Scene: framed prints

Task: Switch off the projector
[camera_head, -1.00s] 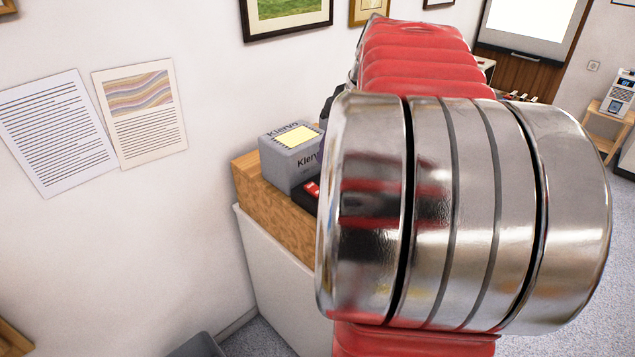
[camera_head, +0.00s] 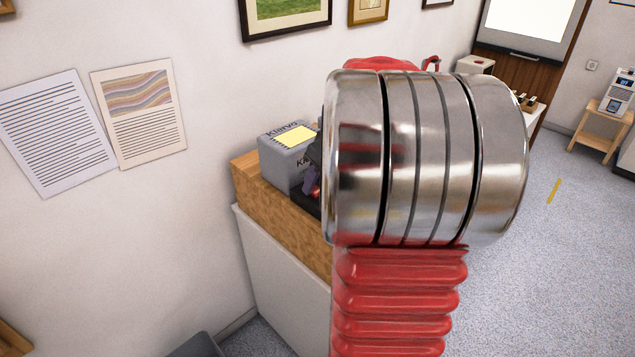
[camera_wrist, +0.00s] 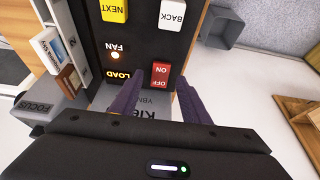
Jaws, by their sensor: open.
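The projector (camera_head: 283,162) is a grey box with a yellow label on top, on a wooden-topped cabinet. My arm hides its right side. In the wrist view its dark control panel (camera_wrist: 135,50) shows a red ON/OFF rocker switch (camera_wrist: 160,76), yellow NEXT (camera_wrist: 114,10) and white BACK (camera_wrist: 172,14) buttons, and a lit FAN light (camera_wrist: 115,55). My gripper (camera_wrist: 157,84) has two purple fingers, apart and empty, on either side of the switch's near end. I cannot tell whether they touch the panel. In the head view only a purple bit of my gripper (camera_head: 310,181) shows beside the arm.
The cabinet (camera_head: 275,275) stands against the white wall, with two printed sheets (camera_head: 138,110) left of it. A grey bin (camera_head: 198,345) is on the floor at its left. Open carpet lies right of my arm. A small wooden stand (camera_head: 598,133) is at the far right.

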